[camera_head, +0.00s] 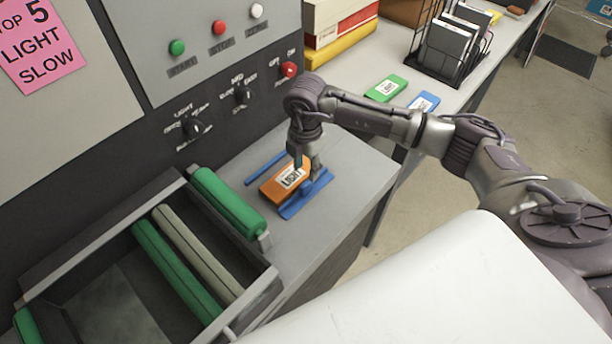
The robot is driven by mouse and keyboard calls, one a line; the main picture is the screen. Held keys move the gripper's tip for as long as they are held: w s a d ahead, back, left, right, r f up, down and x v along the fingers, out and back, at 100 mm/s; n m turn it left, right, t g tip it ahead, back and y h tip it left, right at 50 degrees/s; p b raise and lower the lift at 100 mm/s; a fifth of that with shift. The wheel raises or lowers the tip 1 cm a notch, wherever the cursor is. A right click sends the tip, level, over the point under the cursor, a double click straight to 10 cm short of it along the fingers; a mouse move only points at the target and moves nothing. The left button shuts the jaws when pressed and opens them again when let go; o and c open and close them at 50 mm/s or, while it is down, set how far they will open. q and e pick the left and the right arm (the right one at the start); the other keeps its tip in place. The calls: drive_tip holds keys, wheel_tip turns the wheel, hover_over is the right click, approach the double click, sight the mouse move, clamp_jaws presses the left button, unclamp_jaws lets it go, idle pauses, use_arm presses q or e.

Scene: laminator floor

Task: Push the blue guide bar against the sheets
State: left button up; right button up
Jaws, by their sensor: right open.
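An orange stack of sheets with a "LIGHT" label (286,183) lies on the grey feed table (335,225). A blue guide bar (305,198) lies along its right side, very close to it; I cannot tell whether they touch. A thin blue strip (263,169) lies along the stack's left side. My right gripper (307,170) points down over the right end of the stack and the blue guide bar. It is open, and its fingertips partly hide the bar. I cannot tell whether they touch it. My left gripper is not in view.
Green rollers (227,200) and a pale roller (197,253) sit left of the feed table. A control panel with buttons and knobs (241,95) rises behind. A side bench holds a green pack (385,88), a blue pack (424,103) and a black rack (449,50).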

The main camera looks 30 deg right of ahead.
sight(306, 183)
wheel_tip(306, 183, down, 6)
drive_tip(key=shift+f+p, duration=0.1)
drive_tip(key=shift+p, duration=0.5)
drive_tip(key=shift+c, duration=0.4)
clamp_jaws()
